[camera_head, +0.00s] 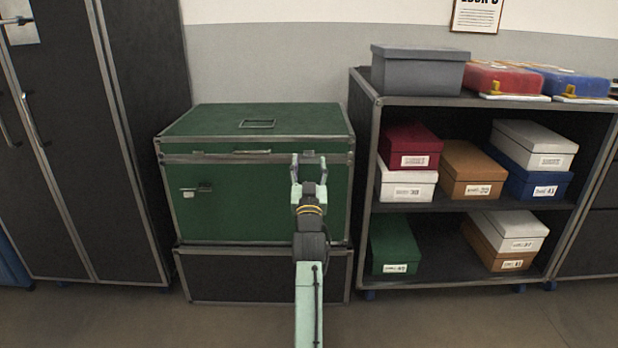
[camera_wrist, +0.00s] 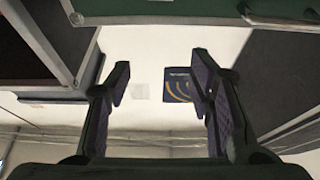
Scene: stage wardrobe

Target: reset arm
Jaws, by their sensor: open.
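My gripper (camera_head: 309,166) is open and empty. In the head view it stands at the end of my raised arm, in front of the right part of the green case (camera_head: 235,213). I cannot tell how far it is from the case. In the wrist view the two dark fingers of my gripper (camera_wrist: 160,85) are spread wide with nothing between them. Behind them are a pale wall and a dark blue poster (camera_wrist: 181,86) with a yellow mark.
The green case sits on a black case (camera_head: 262,276). A black wardrobe (camera_head: 140,150) stands left. On the right a shelf unit (camera_head: 455,207) holds several boxes, with a grey box (camera_head: 418,72) on top. The floor (camera_head: 120,320) in front is clear.

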